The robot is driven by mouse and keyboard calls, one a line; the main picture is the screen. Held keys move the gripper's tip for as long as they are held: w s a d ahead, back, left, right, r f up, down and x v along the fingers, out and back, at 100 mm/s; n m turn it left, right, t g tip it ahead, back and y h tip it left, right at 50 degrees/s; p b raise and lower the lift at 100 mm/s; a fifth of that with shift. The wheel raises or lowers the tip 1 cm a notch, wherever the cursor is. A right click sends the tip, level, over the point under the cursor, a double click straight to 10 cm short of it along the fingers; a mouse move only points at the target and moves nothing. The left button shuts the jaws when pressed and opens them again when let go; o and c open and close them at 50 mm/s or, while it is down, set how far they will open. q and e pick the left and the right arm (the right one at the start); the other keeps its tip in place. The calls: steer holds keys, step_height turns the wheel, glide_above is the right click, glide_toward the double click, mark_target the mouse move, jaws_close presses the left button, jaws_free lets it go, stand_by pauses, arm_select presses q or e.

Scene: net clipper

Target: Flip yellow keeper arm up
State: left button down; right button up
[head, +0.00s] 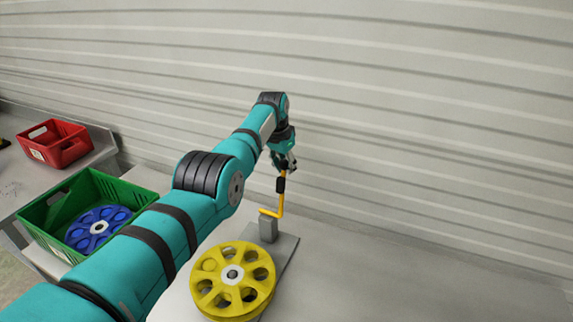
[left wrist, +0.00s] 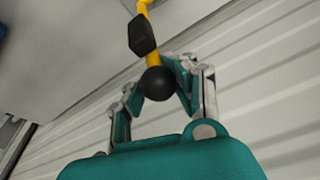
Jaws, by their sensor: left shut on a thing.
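The yellow keeper arm (head: 280,204) stands upright at the grey post (head: 268,229), with a short bend at its foot and a black sleeve (head: 280,185) near its top. In the left wrist view the keeper arm (left wrist: 153,60) ends in a black ball knob (left wrist: 158,84). My left gripper (head: 286,164) is at the arm's top end. It is shut on the keeper arm, with the knob between its fingers (left wrist: 160,78). The gripper hides the knob in the head view. My right gripper is not in view.
A yellow wheel (head: 232,279) sits on a grey plate (head: 285,250) in front of the post. A green crate (head: 135,187) with a blue wheel (head: 99,228) and a red crate (head: 62,150) stand at the left. A ribbed wall (head: 420,130) is behind. The table's right side is clear.

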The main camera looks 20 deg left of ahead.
arm_select(q)
steer(key=shift+w+a+r, duration=0.15)
steer(key=shift+w+r, duration=0.15)
steer(key=shift+r, duration=0.3)
steer(key=c, duration=1.4)
jaws_free()
steer(key=o, duration=0.4)
steer(key=shift+s+f, duration=0.1)
steer(key=shift+s, duration=0.05)
steer(key=shift+f, duration=0.1)
steer(key=v, duration=1.2)
